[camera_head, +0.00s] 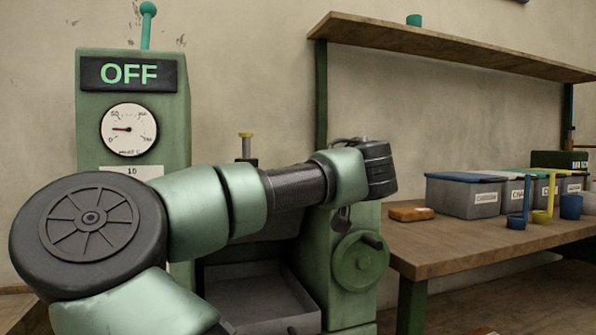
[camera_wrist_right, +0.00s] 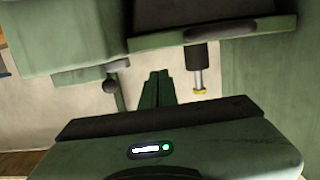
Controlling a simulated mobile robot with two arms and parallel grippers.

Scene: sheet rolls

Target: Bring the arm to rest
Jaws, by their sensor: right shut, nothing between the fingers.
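In the head view a pale green arm of mine reaches from the lower left to a dark wrist (camera_head: 375,168); its jaws are hidden there. In the right wrist view my right gripper (camera_wrist_right: 155,88) shows as two dark green fingers close together, shut and empty, in front of its body with a lit green lamp. The fingers point towards a pale wall, apart from the green machine (camera_wrist_right: 65,35). My left gripper is not in view.
The green machine (camera_head: 185,110) has an OFF sign (camera_head: 128,73), a gauge (camera_head: 129,129), a handwheel (camera_head: 359,262) and a grey tray (camera_head: 258,285). A yellow-topped post (camera_head: 245,145) stands behind the arm. A wooden table (camera_head: 460,245) with boxes is at right, below a shelf (camera_head: 440,45).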

